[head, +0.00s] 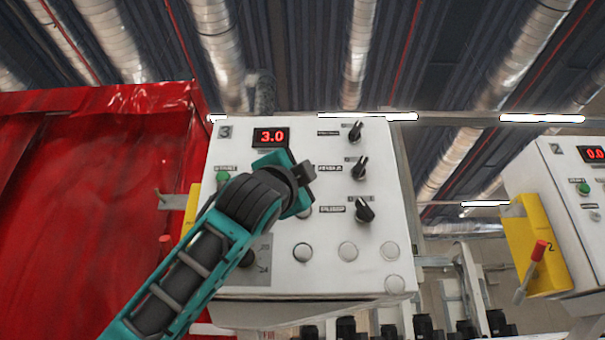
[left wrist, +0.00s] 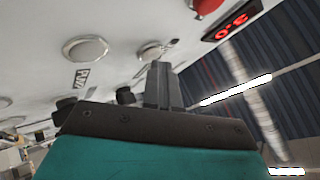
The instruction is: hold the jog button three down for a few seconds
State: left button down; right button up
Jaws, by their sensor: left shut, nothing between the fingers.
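The white control panel (head: 380,215) marked 3 faces me, with a red display (head: 268,136) reading 3.0. My left gripper (head: 308,174) is in front of the panel's middle, below the display; its fingers are shut and empty. In the left wrist view the closed fingers (left wrist: 161,84) point at the panel close to a round pale button (left wrist: 150,52). I cannot tell whether they touch it. Another pale button (left wrist: 85,48) has a label (left wrist: 82,78) beside it. Which button is jog three is not readable. My arm hides part of the panel. My right gripper is out of view.
Black knobs (head: 359,168) run down the panel's right side. Several pale round buttons (head: 348,251) sit along its lower part, and a green button (head: 222,177) at left. Red curtain (head: 80,220) hangs left.

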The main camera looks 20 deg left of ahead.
pick_arm(q)
jog(key=shift+f, duration=0.1)
jog(key=shift+s+d+b, duration=0.25)
jog(key=shift+s+b, duration=0.1)
jog(key=shift+s, duration=0.45)
jog(key=s+b, duration=0.1)
jog(key=s, duration=0.1)
jog(key=s+d, duration=0.1)
jog(key=s, duration=0.1)
jog(key=shift+s+d+b, duration=0.2)
jog(key=shift+s+b, duration=0.2)
dwell(0.4)
